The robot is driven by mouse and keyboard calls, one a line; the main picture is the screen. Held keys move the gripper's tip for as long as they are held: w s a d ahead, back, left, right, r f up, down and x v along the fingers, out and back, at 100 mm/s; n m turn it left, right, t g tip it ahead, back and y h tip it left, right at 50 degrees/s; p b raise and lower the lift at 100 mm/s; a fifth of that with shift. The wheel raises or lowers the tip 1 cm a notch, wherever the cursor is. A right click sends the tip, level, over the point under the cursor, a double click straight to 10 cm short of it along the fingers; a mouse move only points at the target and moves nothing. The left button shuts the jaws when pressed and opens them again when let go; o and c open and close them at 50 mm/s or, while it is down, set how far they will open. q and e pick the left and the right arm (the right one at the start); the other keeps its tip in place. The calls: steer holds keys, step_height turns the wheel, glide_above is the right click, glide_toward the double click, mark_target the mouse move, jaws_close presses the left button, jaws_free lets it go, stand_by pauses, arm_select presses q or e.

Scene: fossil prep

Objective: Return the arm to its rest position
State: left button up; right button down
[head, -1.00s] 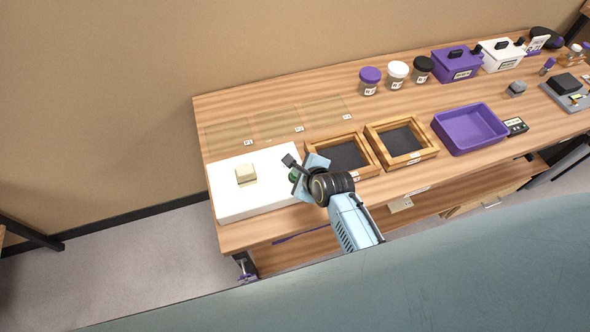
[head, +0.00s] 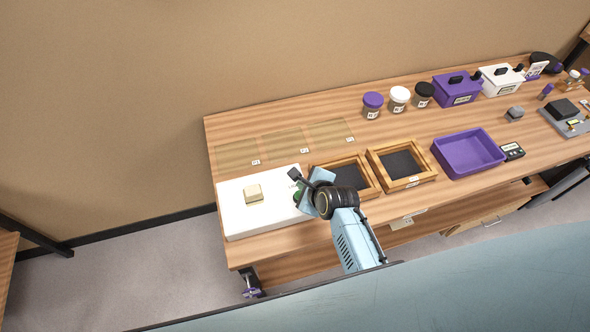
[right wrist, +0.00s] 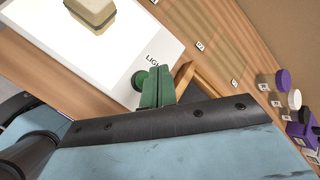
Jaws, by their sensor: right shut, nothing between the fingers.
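My right gripper (head: 298,195) is in the head view, over the right edge of the white light pad (head: 233,220). In the right wrist view its green fingers (right wrist: 158,88) are together with nothing between them. A beige block (head: 253,193) sits on the pad, to the left of the gripper and apart from it. It also shows at the top of the right wrist view (right wrist: 92,12). My right arm partly hides the left wooden frame. My left gripper is not in view.
Two wooden frames with dark screens (head: 402,165) and a purple tray (head: 468,153) stand right of the pad. Several jars (head: 398,99), a purple box (head: 457,89) and a white box (head: 501,79) stand behind. Marked flat patches (head: 283,145) lie behind the pad.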

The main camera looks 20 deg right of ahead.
steer(key=s+d+r+n+g+h, duration=0.1)
steer(key=s+d+r+n+g, duration=0.4)
steer(key=s+n, duration=0.75)
steer(key=s+d+r+n+h, duration=0.1)
steer(key=s+d+r+n, duration=0.2)
steer(key=s+r+n, duration=0.65)
step_height(320, 180, down, 34)
steer(key=s+n+g+b, duration=0.2)
steer(key=s+n+b, duration=0.15)
steer(key=b, duration=0.55)
steer(key=s+d+f+b, duration=0.1)
steer(key=s+f+b, duration=0.3)
steer(key=s+f, duration=0.3)
steer(key=s+d+f+n+g+b, duration=0.1)
steer(key=s+f+b, duration=0.3)
steer(key=f, duration=1.4)
steer(key=s+d, duration=0.1)
steer(key=s, duration=0.3)
steer(key=shift+s+f+b, duration=0.15)
steer(key=shift+s+b, duration=0.1)
steer(key=shift+b, duration=0.15)
